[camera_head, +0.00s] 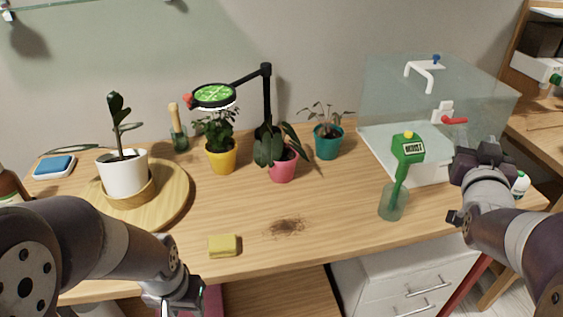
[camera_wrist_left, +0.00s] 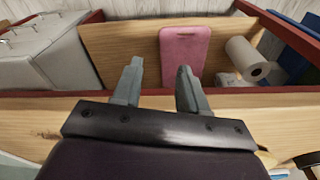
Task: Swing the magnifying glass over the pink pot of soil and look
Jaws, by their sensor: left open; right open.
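The magnifying glass (camera_head: 214,95) has a round lens with a bright green view in a black ring and a red knob (camera_head: 188,101) at its left. It hangs from a jointed black arm on a black post (camera_head: 267,95), above the plant in the yellow pot (camera_head: 222,160). The pink pot (camera_head: 283,171) stands right of the yellow one, below the post; drooping dark leaves hide its top and soil. My left gripper (camera_head: 180,298) is open and empty at the table's front edge; its fingers (camera_wrist_left: 160,88) show in the left wrist view. My right gripper (camera_head: 470,160) is open at the right, by the clear box.
A white pot (camera_head: 122,172) stands on a round wooden board (camera_head: 178,195) at left. A yellow sponge (camera_head: 223,245) and spilled soil (camera_head: 285,228) lie in front.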

